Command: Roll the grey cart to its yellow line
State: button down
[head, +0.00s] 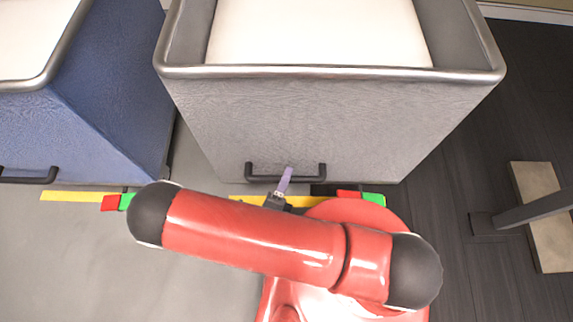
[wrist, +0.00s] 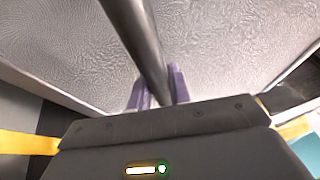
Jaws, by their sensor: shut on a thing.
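The grey cart (head: 300,125) stands in the middle of the head view with its front face toward me. A dark bar handle (head: 259,179) runs across the low part of that face. My gripper (head: 286,177) is at the handle, and its purple fingers are shut on it. In the wrist view the handle (wrist: 146,45) passes between the two fingers (wrist: 160,88). The yellow line (head: 240,199) lies on the floor along the cart's front bottom edge. My arm hides part of it. Whether the front edge exactly meets the line I cannot tell.
A blue cart (head: 110,110) stands to the left, with its own yellow line (head: 75,196) before it. Red and green floor marks (head: 372,198) lie at the right end of the grey cart's line. A metal post on a wooden base (head: 540,215) stands at the right.

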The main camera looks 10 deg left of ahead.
jog(key=shift+s+d, duration=0.2)
jog(key=shift+s, duration=0.7)
jog(key=c, duration=1.3)
grip_release()
jog(key=shift+s, duration=0.1)
jog(key=v, duration=0.7)
jog(key=shift+s, duration=0.3)
jog(key=shift+a+f, duration=0.1)
